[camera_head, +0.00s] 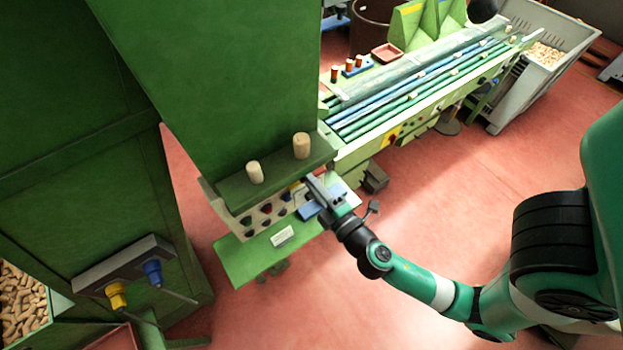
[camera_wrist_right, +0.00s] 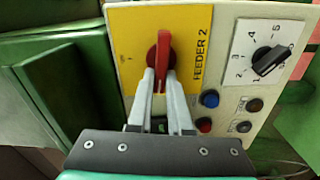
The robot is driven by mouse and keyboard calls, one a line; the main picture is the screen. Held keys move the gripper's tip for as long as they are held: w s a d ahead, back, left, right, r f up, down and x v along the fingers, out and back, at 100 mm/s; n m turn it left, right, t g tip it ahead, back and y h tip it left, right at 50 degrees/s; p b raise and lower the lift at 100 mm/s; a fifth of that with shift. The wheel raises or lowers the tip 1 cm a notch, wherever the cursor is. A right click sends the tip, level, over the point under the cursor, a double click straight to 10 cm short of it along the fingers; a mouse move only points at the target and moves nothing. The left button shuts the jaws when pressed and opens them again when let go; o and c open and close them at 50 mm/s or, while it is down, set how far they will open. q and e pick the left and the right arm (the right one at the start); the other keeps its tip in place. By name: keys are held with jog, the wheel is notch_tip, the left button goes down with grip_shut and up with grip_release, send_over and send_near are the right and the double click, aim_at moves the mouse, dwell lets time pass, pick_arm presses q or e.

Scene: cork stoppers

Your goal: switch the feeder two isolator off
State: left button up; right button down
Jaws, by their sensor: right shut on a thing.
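The feeder two isolator is a red rotary handle (camera_wrist_right: 163,60) on a yellow plate (camera_wrist_right: 130,40) lettered FEEDER 2 in the right wrist view. The handle runs up and down in that picture, parallel to the lettering. My right gripper (camera_wrist_right: 161,75) is shut on the handle, one pale finger on each side. In the head view my right gripper (camera_head: 308,182) reaches the green machine's panel from the right and mostly hides the isolator. My left gripper is not in view.
A black numbered selector knob (camera_wrist_right: 268,60) and several buttons (camera_wrist_right: 210,99) sit beside the yellow plate. Two corks (camera_head: 301,146) stand on the ledge above the panel. A green shelf (camera_head: 250,262) juts out below it. The red floor is open to the right.

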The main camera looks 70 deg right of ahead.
jog(key=shift+n, duration=0.6)
jog(key=c, duration=0.8)
grip_release()
jog(key=shift+f, duration=0.1)
jog(key=shift+c, duration=0.2)
